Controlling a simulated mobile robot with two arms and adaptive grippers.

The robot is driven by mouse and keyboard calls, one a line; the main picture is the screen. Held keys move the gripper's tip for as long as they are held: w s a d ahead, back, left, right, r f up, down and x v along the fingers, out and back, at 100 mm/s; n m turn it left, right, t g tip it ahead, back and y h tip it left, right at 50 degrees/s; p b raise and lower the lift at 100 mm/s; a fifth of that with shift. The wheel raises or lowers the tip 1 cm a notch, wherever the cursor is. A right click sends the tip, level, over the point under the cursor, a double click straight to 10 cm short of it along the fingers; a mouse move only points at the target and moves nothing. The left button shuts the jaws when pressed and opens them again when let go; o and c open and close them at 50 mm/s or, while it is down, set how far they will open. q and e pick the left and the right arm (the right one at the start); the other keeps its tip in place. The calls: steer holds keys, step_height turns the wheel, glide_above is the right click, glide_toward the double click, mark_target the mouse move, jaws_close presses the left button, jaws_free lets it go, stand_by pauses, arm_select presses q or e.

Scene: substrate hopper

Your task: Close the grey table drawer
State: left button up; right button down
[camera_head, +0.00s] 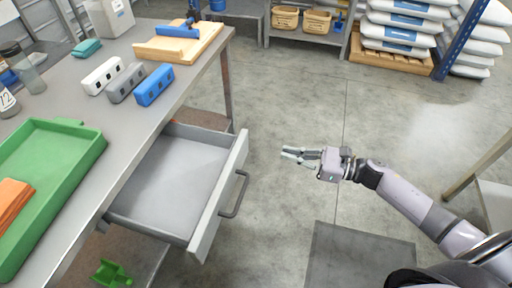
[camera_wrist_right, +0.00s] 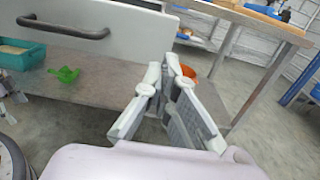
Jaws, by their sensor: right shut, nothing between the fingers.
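The grey table drawer (camera_head: 180,178) stands pulled out from under the grey worktable's edge in the head view, and its inside looks empty. Its front panel (camera_head: 221,198) carries a dark bar handle (camera_head: 235,194). In the right wrist view the drawer front (camera_wrist_right: 120,33) and handle (camera_wrist_right: 62,29) show at the upper left. My right gripper (camera_head: 285,155) is shut and empty, to the right of the drawer front and apart from it. It also shows in the right wrist view (camera_wrist_right: 168,65). My left gripper is not in view.
On the worktable (camera_head: 125,112) are a green tray (camera_head: 88,150), three small socketed blocks (camera_head: 127,82) and a wooden board (camera_head: 185,45). A green scoop (camera_head: 110,273) lies on the lower shelf. Sacks on a pallet (camera_head: 395,60) stand at the back. The floor beside the drawer is clear.

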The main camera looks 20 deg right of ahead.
mark_target(247, 146)
steer(key=x, duration=0.8)
steer(key=shift+w+p, duration=0.15)
steer(key=shift+p, duration=0.2)
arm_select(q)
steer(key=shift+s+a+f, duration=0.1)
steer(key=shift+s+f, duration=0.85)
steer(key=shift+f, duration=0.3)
arm_select(e)
steer(key=shift+w+a, duration=0.4)
steer(key=shift+a, duration=0.2)
steer(key=shift+a, duration=0.1)
